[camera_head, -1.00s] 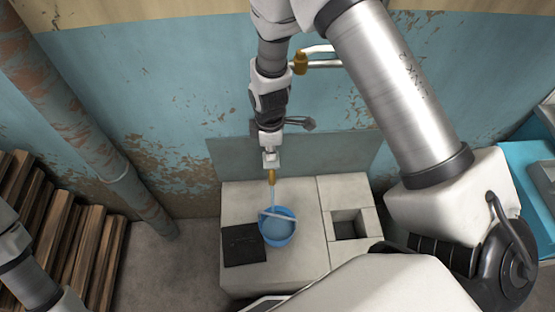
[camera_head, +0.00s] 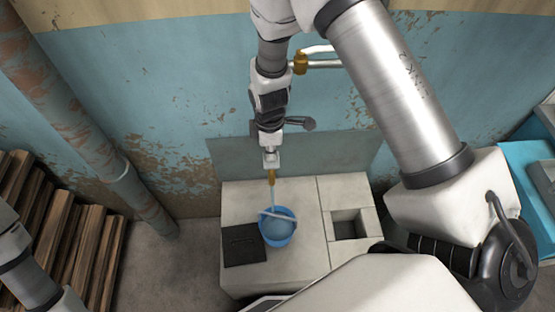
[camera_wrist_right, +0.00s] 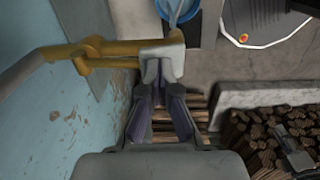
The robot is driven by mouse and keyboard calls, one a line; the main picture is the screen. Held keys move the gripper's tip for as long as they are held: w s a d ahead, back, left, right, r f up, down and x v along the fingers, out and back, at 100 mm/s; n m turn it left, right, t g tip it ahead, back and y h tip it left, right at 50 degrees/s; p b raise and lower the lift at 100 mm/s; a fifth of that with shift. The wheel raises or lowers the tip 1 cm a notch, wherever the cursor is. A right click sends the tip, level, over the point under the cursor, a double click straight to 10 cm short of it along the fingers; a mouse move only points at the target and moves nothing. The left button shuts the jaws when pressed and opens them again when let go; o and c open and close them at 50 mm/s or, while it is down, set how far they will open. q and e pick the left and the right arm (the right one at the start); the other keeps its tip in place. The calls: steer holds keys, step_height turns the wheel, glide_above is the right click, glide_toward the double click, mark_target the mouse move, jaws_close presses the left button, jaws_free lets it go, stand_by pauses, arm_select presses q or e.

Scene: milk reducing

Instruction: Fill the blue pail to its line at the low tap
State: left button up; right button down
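The blue pail (camera_head: 291,238) stands upright on the pale stone block, under the low tap. A thin stream of water runs from the brass tap (camera_head: 271,177) into it, and bluish water shows inside. Its handle lies across the opening. I cannot make out the fill line. My right gripper (camera_head: 271,157) points down just above the spout. In the right wrist view its fingers (camera_wrist_right: 161,72) close together at the end of the brass tap pipe (camera_wrist_right: 105,49), over the tap's top, which they largely hide. The pail (camera_wrist_right: 178,8) is cut by the top edge there. My left gripper is out of view.
A dark flat square (camera_head: 243,245) lies left of the pail. A square recess (camera_head: 348,225) is in the stone to its right. Wooden slats (camera_head: 85,245) and a rusty pipe (camera_head: 85,130) are at left. A blue basin (camera_head: 525,185) is at right.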

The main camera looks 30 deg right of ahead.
steer(key=shift+r+p, duration=0.6)
steer(key=shift+r, duration=0.1)
stand_by(1.8)
step_height(320, 180, up, 7)
steer(key=p, duration=0.5)
steer(key=shift+p, duration=0.4)
steer(key=shift+w, duration=0.1)
